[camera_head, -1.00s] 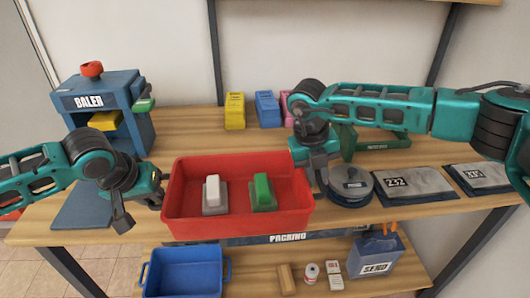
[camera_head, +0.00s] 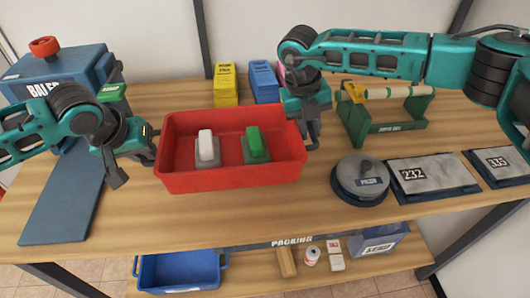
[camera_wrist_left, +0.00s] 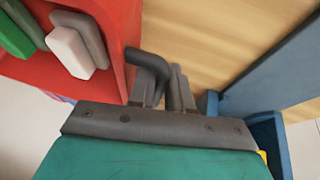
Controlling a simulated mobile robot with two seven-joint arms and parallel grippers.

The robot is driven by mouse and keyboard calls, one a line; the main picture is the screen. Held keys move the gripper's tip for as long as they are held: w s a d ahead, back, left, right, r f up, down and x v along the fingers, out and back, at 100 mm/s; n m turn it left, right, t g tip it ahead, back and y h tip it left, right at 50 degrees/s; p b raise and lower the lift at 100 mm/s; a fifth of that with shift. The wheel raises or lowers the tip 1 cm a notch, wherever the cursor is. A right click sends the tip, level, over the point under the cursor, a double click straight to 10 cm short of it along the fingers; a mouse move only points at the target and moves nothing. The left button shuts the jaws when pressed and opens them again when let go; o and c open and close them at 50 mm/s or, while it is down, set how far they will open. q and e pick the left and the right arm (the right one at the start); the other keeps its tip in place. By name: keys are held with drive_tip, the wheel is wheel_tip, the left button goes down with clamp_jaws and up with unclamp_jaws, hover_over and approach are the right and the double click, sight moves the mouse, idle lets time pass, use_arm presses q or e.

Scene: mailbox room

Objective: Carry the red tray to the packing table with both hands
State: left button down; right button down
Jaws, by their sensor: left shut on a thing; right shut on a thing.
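The red tray (camera_head: 230,181) is over the wooden packing table (camera_head: 270,220), level, behind the "PACKING" front edge. My left gripper (camera_head: 149,152) is shut on the tray's left handle; the left wrist view shows the fingers around this dark handle (camera_wrist_left: 150,62) beside the red wall (camera_wrist_left: 105,55). My right gripper (camera_head: 311,130) is shut at the tray's right end, its handle mostly hidden. I cannot tell whether the tray's bottom touches the table.
The blue baler (camera_head: 62,75) stands left, its blue plate (camera_head: 62,205) in front. Yellow (camera_head: 226,85) and blue (camera_head: 264,82) boxes stand behind the tray. A round grey device (camera_head: 360,182), a green roll holder (camera_head: 385,125) and grey parcels (camera_head: 432,175) are right. Bare tabletop lies in front.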

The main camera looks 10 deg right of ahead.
use_arm(q)
drive_tip(key=shift+f, duration=0.15)
use_arm(e)
drive_tip(key=shift+f, duration=0.15)
